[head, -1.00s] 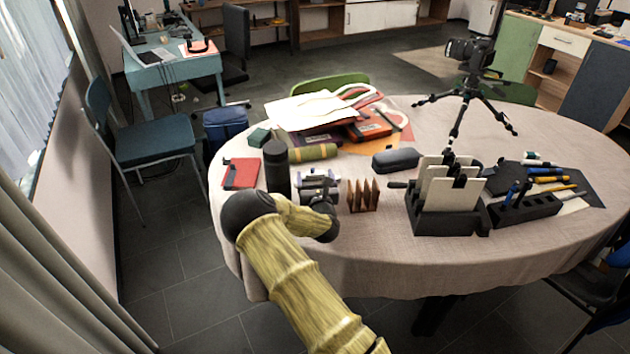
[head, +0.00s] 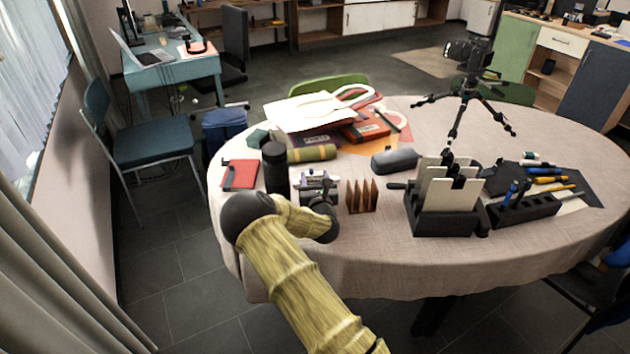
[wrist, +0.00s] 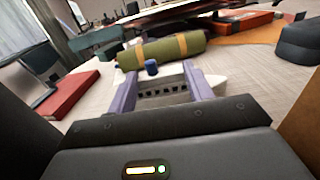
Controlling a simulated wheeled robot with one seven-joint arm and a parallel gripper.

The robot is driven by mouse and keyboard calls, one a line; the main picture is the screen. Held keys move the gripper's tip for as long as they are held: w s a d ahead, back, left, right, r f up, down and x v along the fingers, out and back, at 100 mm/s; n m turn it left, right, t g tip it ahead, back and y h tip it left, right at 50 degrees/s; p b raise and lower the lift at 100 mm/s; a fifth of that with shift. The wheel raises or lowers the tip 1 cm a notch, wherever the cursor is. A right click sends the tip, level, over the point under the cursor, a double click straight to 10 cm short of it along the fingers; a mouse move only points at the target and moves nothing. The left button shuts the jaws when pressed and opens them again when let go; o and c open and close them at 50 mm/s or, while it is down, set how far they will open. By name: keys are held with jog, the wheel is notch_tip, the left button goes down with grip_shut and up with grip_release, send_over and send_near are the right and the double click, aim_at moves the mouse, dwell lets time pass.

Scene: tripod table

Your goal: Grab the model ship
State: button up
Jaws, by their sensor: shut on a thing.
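The model ship is a small pale piece with a row of dark window-like openings and a blue funnel; it shows in the wrist view (wrist: 163,90) between my fingers. My gripper (wrist: 160,80) has purple-grey fingers, one on each side of the ship, and is shut on it. In the head view my gripper (head: 318,186) is low over the near left part of the table, and my wrist hides much of the ship. I cannot tell whether the ship's underside touches the cloth.
A black bottle (head: 275,168) stands close left, with a red notebook (head: 240,174) beyond it. A green roll (head: 312,153) lies behind the ship. A brown slatted holder (head: 361,196) stands close right, then a black rack (head: 443,222). Some cloth in front is clear.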

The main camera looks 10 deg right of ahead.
notch_tip(320, 180, up, 10)
jog(key=shift+p, duration=0.35)
dwell(0.4)
jog(key=shift+r, duration=0.1)
